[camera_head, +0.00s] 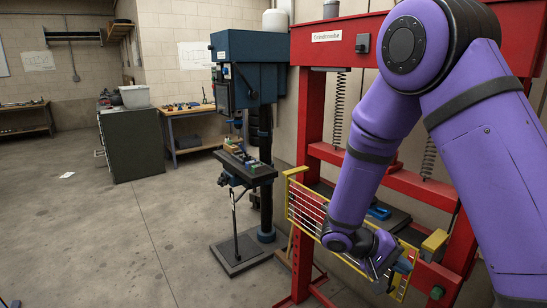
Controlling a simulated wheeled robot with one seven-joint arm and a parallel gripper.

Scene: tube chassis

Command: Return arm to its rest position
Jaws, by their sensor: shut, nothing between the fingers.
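My purple arm (366,175) comes in from the upper right and bends down across the red press. My gripper (388,283) is at the arm's lower end, pointing down and to the right. It is shut and holds nothing. It is in front of a yellow-framed barred panel (303,206) on the press, close to its right part. Whether it touches the panel cannot be told. The arm hides the middle of the panel and part of the press.
The red press frame (308,115) stands close behind my arm, with a blue object (379,212) on its bed. A drill press (249,75) stands left of it. A dark cabinet (135,145) and workbenches stand farther back. The floor at left is mostly clear.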

